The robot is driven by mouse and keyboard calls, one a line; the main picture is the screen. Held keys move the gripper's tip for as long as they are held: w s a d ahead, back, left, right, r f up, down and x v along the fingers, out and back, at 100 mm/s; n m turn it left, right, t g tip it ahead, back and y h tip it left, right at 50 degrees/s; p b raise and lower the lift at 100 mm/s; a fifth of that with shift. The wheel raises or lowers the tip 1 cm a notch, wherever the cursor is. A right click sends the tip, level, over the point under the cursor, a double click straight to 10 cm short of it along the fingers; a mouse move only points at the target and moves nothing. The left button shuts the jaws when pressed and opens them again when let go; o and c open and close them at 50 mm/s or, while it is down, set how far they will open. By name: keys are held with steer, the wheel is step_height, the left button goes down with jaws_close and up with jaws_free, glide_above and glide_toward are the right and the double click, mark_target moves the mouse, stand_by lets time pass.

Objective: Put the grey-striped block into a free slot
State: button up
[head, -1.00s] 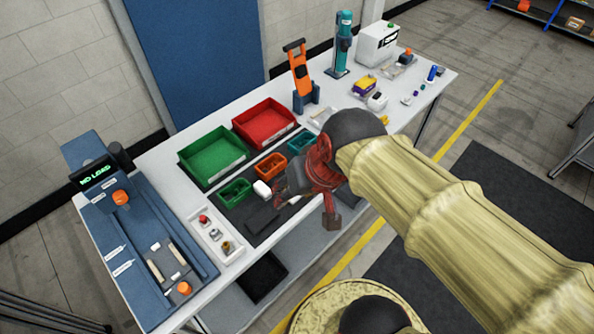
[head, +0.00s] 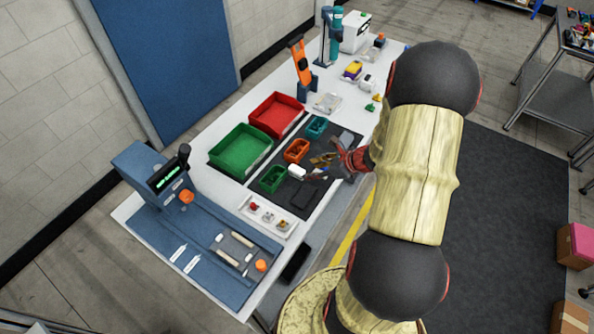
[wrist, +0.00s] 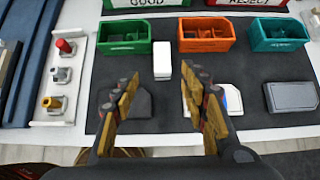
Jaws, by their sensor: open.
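My gripper (wrist: 161,80) is open and empty in the wrist view, with its fingers spread above the dark mat. A small white block (wrist: 162,60) stands on the mat just beyond and between the fingertips; it also shows in the head view (head: 297,172). I cannot make out grey stripes on it or on any other block. Divided bins in green (wrist: 124,47), orange (wrist: 205,45) and teal (wrist: 279,43) stand along the mat's far side. The gripper (head: 330,163) shows in the head view over the mat's right part.
A dark block (wrist: 130,104), a white-and-blue item (wrist: 228,99) partly behind the right finger and a grey case (wrist: 291,97) lie on the mat. A white tray (wrist: 57,112) holds fittings. Large green (head: 241,172) and red (head: 277,135) trays stand behind. A blue station (head: 195,270) is left.

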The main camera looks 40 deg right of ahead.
mark_target(297, 169)
steer(key=x, duration=0.2)
steer(key=shift+w+f, duration=0.25)
steer(key=shift+w, duration=0.05)
steer(key=x, duration=0.3)
steer(key=b+x, duration=0.1)
steer(key=x, duration=0.1)
steer(key=shift+w+r, duration=0.3)
steer(key=shift+r, duration=0.05)
steer(key=c, duration=0.3)
steer(key=c, duration=0.8)
jaws_close()
